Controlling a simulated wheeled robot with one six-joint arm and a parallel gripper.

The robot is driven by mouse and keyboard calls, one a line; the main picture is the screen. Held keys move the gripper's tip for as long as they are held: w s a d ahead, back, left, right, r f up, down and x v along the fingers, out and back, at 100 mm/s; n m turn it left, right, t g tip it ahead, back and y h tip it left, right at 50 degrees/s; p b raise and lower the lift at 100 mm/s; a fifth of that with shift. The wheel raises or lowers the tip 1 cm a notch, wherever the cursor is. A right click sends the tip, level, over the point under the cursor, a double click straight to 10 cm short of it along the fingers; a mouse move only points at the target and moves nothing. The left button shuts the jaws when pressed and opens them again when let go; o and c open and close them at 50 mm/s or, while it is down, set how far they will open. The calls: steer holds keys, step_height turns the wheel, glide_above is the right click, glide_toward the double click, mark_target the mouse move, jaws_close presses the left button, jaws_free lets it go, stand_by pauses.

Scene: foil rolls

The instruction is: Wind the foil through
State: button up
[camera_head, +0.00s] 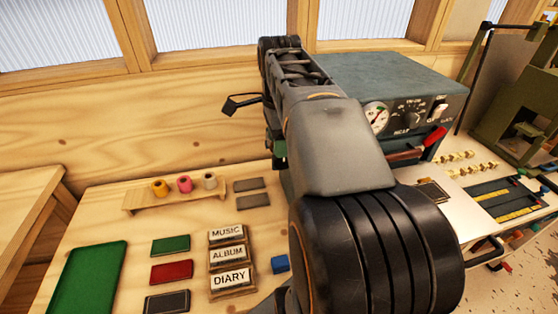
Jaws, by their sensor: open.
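A foil roll stand (133,206) of pale wood holds a yellow foil roll (160,189), a pink foil roll (185,184) and a whitish foil roll (209,181) in a row. Behind my arm stands a blue-grey machine (400,75) with a round gauge (376,117), a dial and a red-tipped lever (434,138). My arm covers its left front, so any foil path there is hidden. My arm reaches from the lower right up to the back middle.
Wooden blocks marked MUSIC (227,235), ALBUM (228,256) and DIARY (232,280) lie in front. Nearby are a green tray (88,280), green, red and dark small slabs, and a blue cube (280,264). Brass pieces (470,166) and a green press (515,110) stand right.

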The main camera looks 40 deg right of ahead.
steer(key=shift+f, duration=2.7)
steer(key=shift+c, duration=0.2)
